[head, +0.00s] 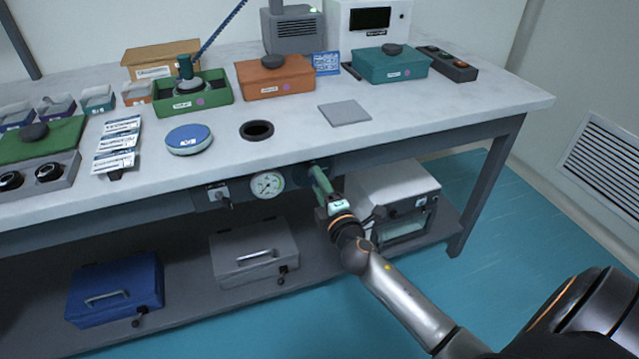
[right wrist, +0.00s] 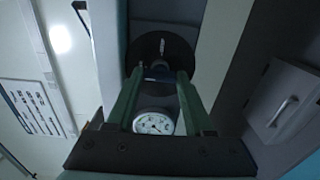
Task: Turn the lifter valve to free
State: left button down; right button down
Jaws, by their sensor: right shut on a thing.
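My right gripper (head: 318,178) reaches under the front edge of the table to the panel, right of the round gauge (head: 267,184). In the right wrist view its green fingers (right wrist: 157,95) are shut on the valve's dark handle, in front of a round black plate (right wrist: 178,48). I take this handle to be the lifter valve. The fingers cover much of it in the head view, and its marks and exact turn cannot be read. The gauge also shows between the fingers in the right wrist view (right wrist: 154,123). My left gripper is not in view.
A small switch-like fitting (head: 218,194) sits left of the gauge. A white instrument (head: 390,190) stands on the lower shelf beside my right arm. A grey case (head: 254,250) and a blue case (head: 115,288) also stand low. The tabletop (head: 440,115) holds several boxes.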

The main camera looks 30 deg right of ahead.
jog(key=shift+c, duration=1.4)
grip_release()
jog(key=shift+s, duration=0.1)
jog(key=b+v, duration=0.1)
jog(key=v, duration=1.1)
jog(key=shift+s, duration=0.2)
